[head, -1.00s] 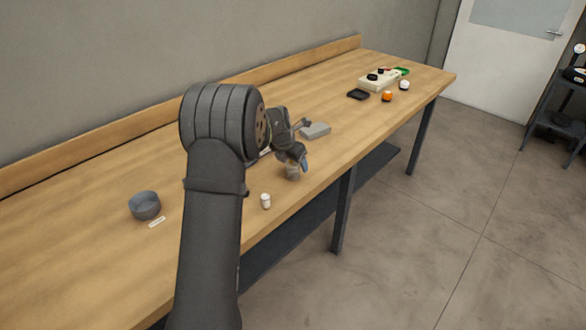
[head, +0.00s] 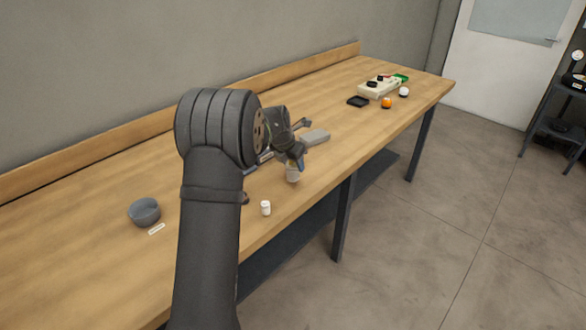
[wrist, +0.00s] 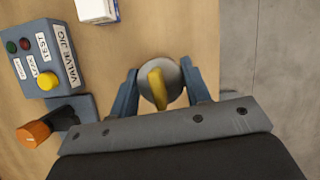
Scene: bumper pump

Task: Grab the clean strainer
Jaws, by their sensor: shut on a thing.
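My gripper (wrist: 161,88) is shut on a round grey part (wrist: 172,91) with a raised yellow bar (wrist: 157,86) across its top. The two blue fingers sit on either side of it in the wrist view. In the head view my gripper (head: 297,164) is near the table's front edge, over a small pale cylindrical thing (head: 292,174). The fingers partly hide it, and I cannot tell whether it is clear of the table. No label shows on the held part, so I cannot tell whether it is the clean strainer.
A grey valve jig box (wrist: 48,58) with buttons and an orange knob (wrist: 33,134) lies left in the wrist view, near a white box (wrist: 97,10).

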